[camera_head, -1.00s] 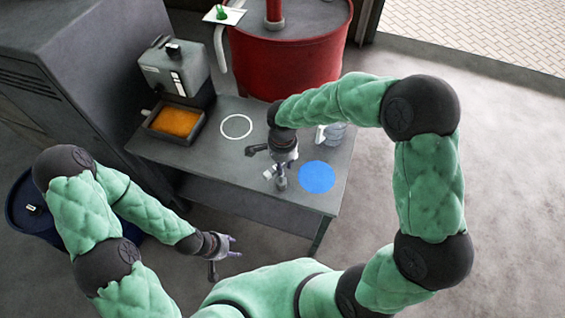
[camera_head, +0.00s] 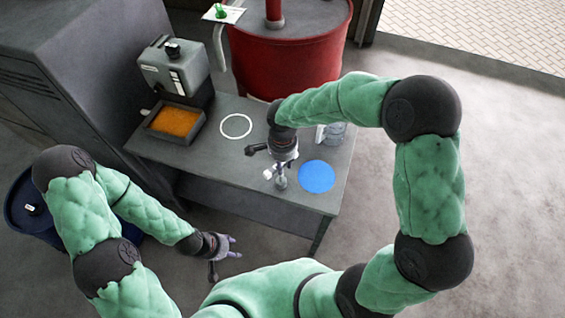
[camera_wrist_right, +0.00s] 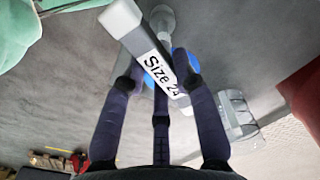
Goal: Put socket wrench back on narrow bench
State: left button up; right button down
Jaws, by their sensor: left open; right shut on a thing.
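The socket wrench (camera_wrist_right: 155,62) is a pale metal bar labelled "Size 24", with a round silver end, in the right wrist view. In the head view the wrench (camera_head: 281,183) is small and partly hidden. My right gripper (camera_wrist_right: 162,75) is shut on it, with dark fingers around the bar. In the head view my right gripper (camera_head: 278,169) is over the front of the grey bench (camera_head: 230,165), just left of the blue disc (camera_head: 317,176). I cannot tell whether the wrench touches the bench. My left gripper (camera_head: 232,246) is open and empty, in front of the bench.
A white ring (camera_head: 236,125) is marked on the bench. A tray of orange material (camera_head: 174,122) and a grey machine (camera_head: 175,66) stand at its left. A clear jug (camera_head: 333,132) stands at its right rear. A red drum (camera_head: 290,60) is behind; a blue drum (camera_head: 22,212) is at left.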

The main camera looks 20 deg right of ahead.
jog(key=shift+f+b, duration=0.75)
jog(key=shift+f, duration=0.15)
jog(key=shift+c, duration=1.6)
grip_release()
jog(key=shift+r, duration=0.15)
jog(key=shift+r+p, duration=2.95)
jog(key=shift+r, duration=1.45)
